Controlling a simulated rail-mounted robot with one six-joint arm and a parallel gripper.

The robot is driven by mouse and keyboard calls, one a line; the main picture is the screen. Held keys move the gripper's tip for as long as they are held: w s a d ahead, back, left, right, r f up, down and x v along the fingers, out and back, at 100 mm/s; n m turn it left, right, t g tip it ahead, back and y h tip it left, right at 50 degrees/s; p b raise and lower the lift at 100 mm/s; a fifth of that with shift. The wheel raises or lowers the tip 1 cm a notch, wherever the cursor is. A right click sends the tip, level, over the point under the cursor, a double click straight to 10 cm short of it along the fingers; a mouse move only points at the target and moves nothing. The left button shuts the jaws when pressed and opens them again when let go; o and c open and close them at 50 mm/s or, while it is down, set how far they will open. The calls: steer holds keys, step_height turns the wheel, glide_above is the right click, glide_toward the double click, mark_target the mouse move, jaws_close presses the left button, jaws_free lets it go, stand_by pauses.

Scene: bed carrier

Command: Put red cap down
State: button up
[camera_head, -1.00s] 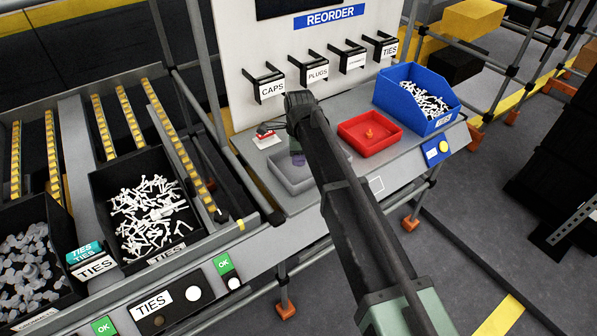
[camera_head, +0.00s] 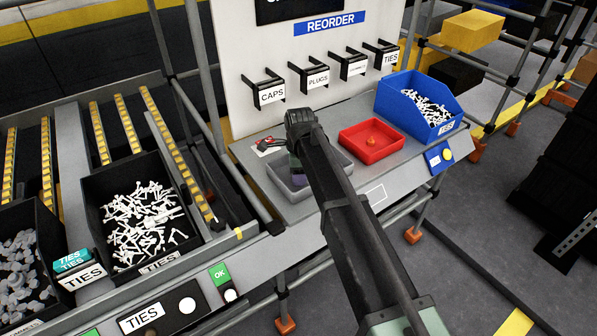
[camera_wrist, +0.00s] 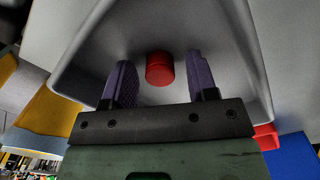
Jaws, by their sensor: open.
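The red cap (camera_wrist: 160,68) shows in the wrist view as a short red cylinder inside the grey tray (camera_wrist: 95,50). My gripper (camera_wrist: 160,80) is open, with one purple finger on each side of the cap and a visible gap on both sides. In the head view the grey tray (camera_head: 281,184) sits on the bench, and my gripper (camera_head: 298,180) reaches down into it. My wrist hides the cap there.
A red tray (camera_head: 352,150) with a small orange-red piece (camera_head: 372,141) stands right of the grey tray. A blue bin (camera_head: 395,97) of white ties is beyond it. A small red and black item (camera_head: 268,145) lies at the left. A labelled hook panel (camera_head: 250,50) rises behind.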

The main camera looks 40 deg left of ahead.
step_height(320, 180, up, 12)
steer(key=p, duration=1.2)
steer(key=shift+r, duration=0.15)
steer(key=shift+d, duration=0.1)
steer(key=w+d+n, duration=0.2)
steer(key=w+d, duration=0.1)
steer(key=d, duration=1.1)
steer(key=w+d+n, duration=0.1)
steer(key=w+d, duration=0.2)
steer(key=d, duration=1)
steer(key=s+d+n, duration=0.2)
steer(key=s+d, duration=0.1)
steer(key=d, duration=0.7)
steer(key=s+d+n, duration=0.2)
steer(key=s+d, duration=0.2)
steer(key=d, duration=0.7)
steer(key=s+d+n, duration=0.2)
steer(key=s+d, duration=0.2)
steer(key=d, duration=0.6)
steer(key=shift+d+n, duration=0.25)
steer(key=shift+n, duration=0.15)
